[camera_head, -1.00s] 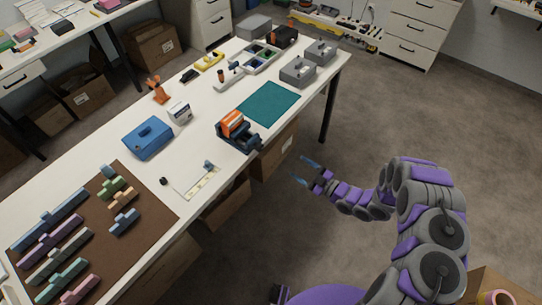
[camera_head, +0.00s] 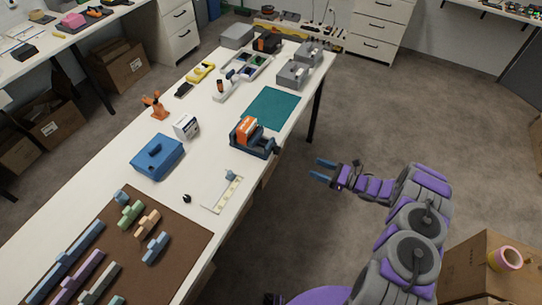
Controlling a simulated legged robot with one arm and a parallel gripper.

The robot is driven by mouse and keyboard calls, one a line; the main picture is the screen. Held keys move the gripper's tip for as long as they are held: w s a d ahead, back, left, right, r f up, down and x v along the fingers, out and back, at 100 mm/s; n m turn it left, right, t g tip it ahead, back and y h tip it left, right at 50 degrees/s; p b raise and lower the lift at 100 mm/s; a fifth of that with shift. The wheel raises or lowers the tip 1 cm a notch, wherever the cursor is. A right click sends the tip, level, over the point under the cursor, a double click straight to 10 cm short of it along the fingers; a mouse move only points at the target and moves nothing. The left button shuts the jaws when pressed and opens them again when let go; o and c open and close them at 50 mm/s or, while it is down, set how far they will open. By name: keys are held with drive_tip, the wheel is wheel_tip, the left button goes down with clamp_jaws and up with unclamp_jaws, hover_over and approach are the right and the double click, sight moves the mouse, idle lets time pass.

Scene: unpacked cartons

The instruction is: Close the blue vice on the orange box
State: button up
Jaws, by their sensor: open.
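The blue vice (camera_head: 262,148) stands on the white table near its right edge. The orange box (camera_head: 247,130) sits upright in the vice, between its jaws; I cannot tell whether the jaws touch it. My gripper (camera_head: 321,170) is off the table, over the floor to the right of the vice and apart from it. Its two blue fingers are spread and empty, pointing left toward the table.
A green mat (camera_head: 271,109) lies behind the vice. A blue case (camera_head: 158,157), a white box (camera_head: 186,127) and a white ruler-like plate (camera_head: 222,195) are nearby. A brown mat (camera_head: 185,228) holds several coloured blocks. An open carton (camera_head: 470,262) stands at the lower right.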

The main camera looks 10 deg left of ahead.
sight(279, 153)
drive_tip(key=shift+n, duration=0.5)
drive_tip(key=b+x, duration=0.1)
drive_tip(key=x, duration=0.3)
drive_tip(key=b+x, duration=0.1)
drive_tip(key=x, duration=0.4)
drive_tip(key=b+x, duration=0.1)
drive_tip(key=x, duration=0.3)
drive_tip(key=shift+w+a+f+b, duration=0.15)
drive_tip(key=shift+w+b, duration=0.2)
drive_tip(key=shift+w, duration=0.1)
drive_tip(key=shift+w+a, duration=0.1)
drive_tip(key=shift+a, duration=0.05)
drive_tip(key=shift+a+f, duration=0.1)
drive_tip(key=shift+a, duration=1.3)
drive_tip(key=shift+c, duration=0.6)
drive_tip(key=shift+d, duration=0.95)
drive_tip(key=c, duration=0.5)
drive_tip(key=shift+a, duration=0.1)
drive_tip(key=shift+c, duration=1.3)
drive_tip(key=shift+a, duration=0.25)
drive_tip(key=shift+c, duration=0.9)
